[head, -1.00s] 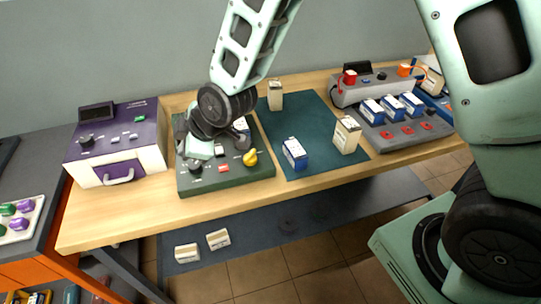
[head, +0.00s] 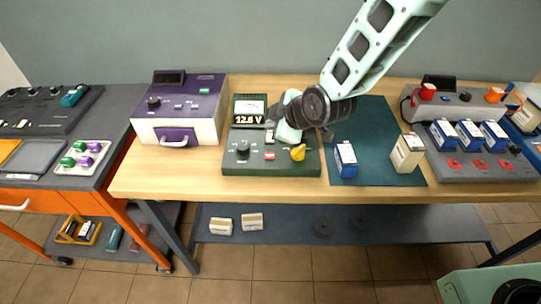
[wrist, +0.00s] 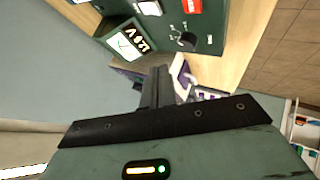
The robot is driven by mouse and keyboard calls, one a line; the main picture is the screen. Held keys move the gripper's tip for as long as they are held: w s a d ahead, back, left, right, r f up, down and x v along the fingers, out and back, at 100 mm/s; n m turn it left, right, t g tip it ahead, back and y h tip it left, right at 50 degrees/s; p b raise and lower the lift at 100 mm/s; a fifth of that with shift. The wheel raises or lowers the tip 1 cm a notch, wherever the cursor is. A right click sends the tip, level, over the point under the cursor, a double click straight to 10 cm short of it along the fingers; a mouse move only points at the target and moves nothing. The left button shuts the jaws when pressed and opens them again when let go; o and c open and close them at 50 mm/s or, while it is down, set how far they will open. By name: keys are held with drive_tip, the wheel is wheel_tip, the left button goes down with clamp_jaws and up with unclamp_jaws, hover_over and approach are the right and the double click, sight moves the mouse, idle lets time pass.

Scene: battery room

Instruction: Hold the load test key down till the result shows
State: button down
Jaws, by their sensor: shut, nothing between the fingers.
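The green battery tester (head: 230,165) stands on the wooden bench. In the wrist view, the display (wrist: 128,40), white key (wrist: 150,7), red key (wrist: 192,5) and black knob (wrist: 187,41) show. My gripper (wrist: 160,72) is shut and empty. In the head view it is over the tester's upper right part, its fingertips hard to make out; I see no clear contact with a key.
A purple-topped box (head: 180,115) stands left of the tester. On the right, a teal mat (head: 375,120) holds a blue-and-white battery (head: 346,158) and a cream battery (head: 407,152). A grey charger (head: 480,168) holds several batteries. Bare bench lies in front of the tester.

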sight(273, 158)
wheel_tip(273, 158, down, 8)
drive_tip(key=b, duration=0.5)
drive_tip(key=shift+f, duration=0.15)
drive_tip(key=shift+b, duration=0.3)
idle(1.4)
drive_tip(key=shift+f+b, duration=0.4)
drive_tip(key=shift+b, duration=0.05)
drive_tip(key=shift+f+b, duration=0.35)
idle(0.6)
drive_tip(key=shift+r, duration=0.15)
idle(2.8)
drive_tip(key=shift+r+p, duration=0.4)
drive_tip(key=shift+r, duration=0.25)
drive_tip(key=shift+r, duration=0.15)
